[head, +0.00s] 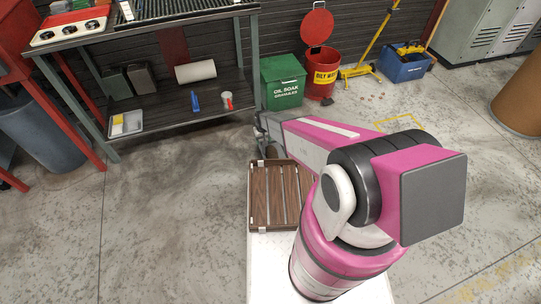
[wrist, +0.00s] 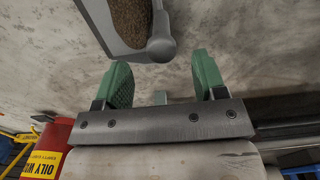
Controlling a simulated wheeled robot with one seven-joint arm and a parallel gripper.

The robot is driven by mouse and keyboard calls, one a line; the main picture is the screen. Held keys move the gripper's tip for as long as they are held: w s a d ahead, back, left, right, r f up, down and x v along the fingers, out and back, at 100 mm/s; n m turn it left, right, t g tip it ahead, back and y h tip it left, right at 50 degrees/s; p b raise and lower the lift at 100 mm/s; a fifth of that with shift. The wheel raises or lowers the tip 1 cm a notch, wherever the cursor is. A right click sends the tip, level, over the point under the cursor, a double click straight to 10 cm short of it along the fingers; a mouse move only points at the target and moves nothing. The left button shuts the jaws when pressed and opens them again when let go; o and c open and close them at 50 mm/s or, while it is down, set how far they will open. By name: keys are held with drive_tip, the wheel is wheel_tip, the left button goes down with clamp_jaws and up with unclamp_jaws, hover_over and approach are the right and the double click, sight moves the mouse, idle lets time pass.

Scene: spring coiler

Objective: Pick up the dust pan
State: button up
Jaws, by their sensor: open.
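In the wrist view, a grey pan-like thing (wrist: 158,42) with brown grainy material in it lies at the top edge, partly cut off. It looks like the dust pan. My gripper (wrist: 161,68) has two green-padded fingers spread apart with nothing between them. The pan's rounded grey end is just beyond the fingertips and roughly in line with the gap. In the head view, my gripper (head: 262,126) is low beyond my wooden-slatted deck, mostly hidden by my arm.
A green bin (head: 283,83), a red oily-waste can (head: 321,78) and a blue crate (head: 404,66) stand along the back wall. A workbench with a lower shelf (head: 180,103) is at the left. The floor at the left front is clear.

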drive_tip(key=shift+a+f, duration=0.1)
drive_tip(key=shift+f, duration=3.05)
drive_tip(key=shift+c, duration=0.4)
drive_tip(key=shift+r, duration=0.1)
clamp_jaws()
